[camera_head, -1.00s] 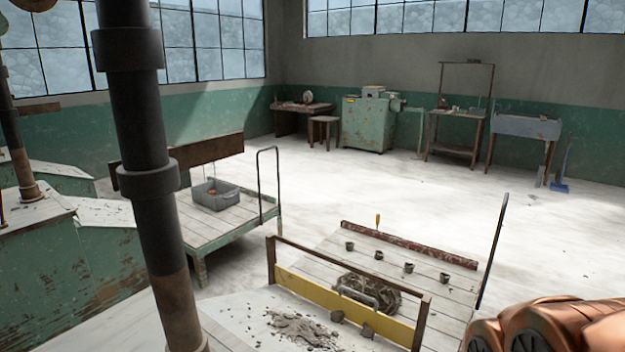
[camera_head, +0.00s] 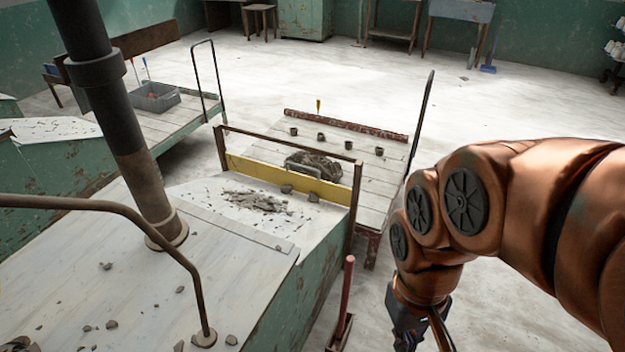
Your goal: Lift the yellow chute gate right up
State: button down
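The yellow chute gate (camera_head: 255,169) is a long flat board set low in a brown frame (camera_head: 290,142) at the end of the chute. Its lower edge is down at the chute surface (camera_head: 200,193). Clay trimmings (camera_head: 257,201) and a few lumps lie on the chute on the near side of the gate. My gripper (camera_head: 425,345) hangs at the bottom right, well apart from the gate. Its fingertips are cut off by the picture's lower edge, so its opening does not show.
A pallet cart (camera_head: 378,176) with several small pots and a dark coiled heap stands beyond the gate. A dark pipe (camera_head: 118,120) rises at left. A bent metal rail (camera_head: 120,208) crosses the near bench. A red-handled tool (camera_head: 345,290) stands beside the bench. The floor at right is clear.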

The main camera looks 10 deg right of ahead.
aim_at(340, 194)
jog(key=z, duration=1.25)
jog(key=i, duration=0.9)
jog(key=u, duration=2.45)
